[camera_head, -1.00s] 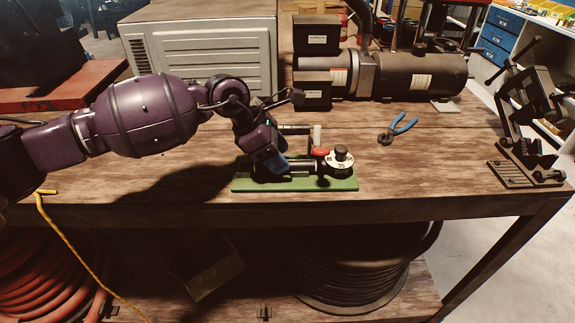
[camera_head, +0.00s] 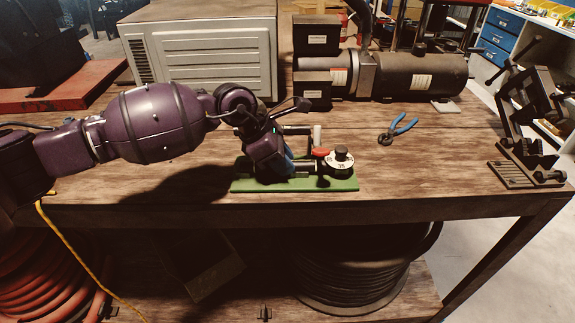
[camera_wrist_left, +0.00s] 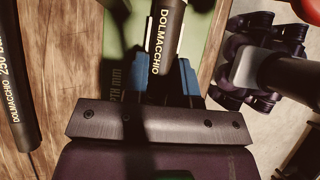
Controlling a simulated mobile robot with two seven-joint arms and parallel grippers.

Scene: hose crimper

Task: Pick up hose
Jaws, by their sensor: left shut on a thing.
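A black hose (camera_wrist_left: 166,35) with "DOLMACCHIO" lettering runs between the blue fingers of my left gripper (camera_wrist_left: 160,84) in the left wrist view. The gripper is shut on it. In the head view my left gripper (camera_head: 283,166) points down at the green base plate (camera_head: 245,185) and hides most of the held hose. Another printed black hose (camera_wrist_left: 14,90) lies at the left of the wrist view, apart from the gripper. My right gripper is not in view.
A dial (camera_head: 341,163) and a red part (camera_head: 320,152) sit on the plate, right of the gripper. Blue-handled pliers (camera_head: 398,130) lie beyond. A black motor (camera_head: 420,75) and grey cabinet (camera_head: 205,60) stand behind. A black stand (camera_head: 528,130) is at right.

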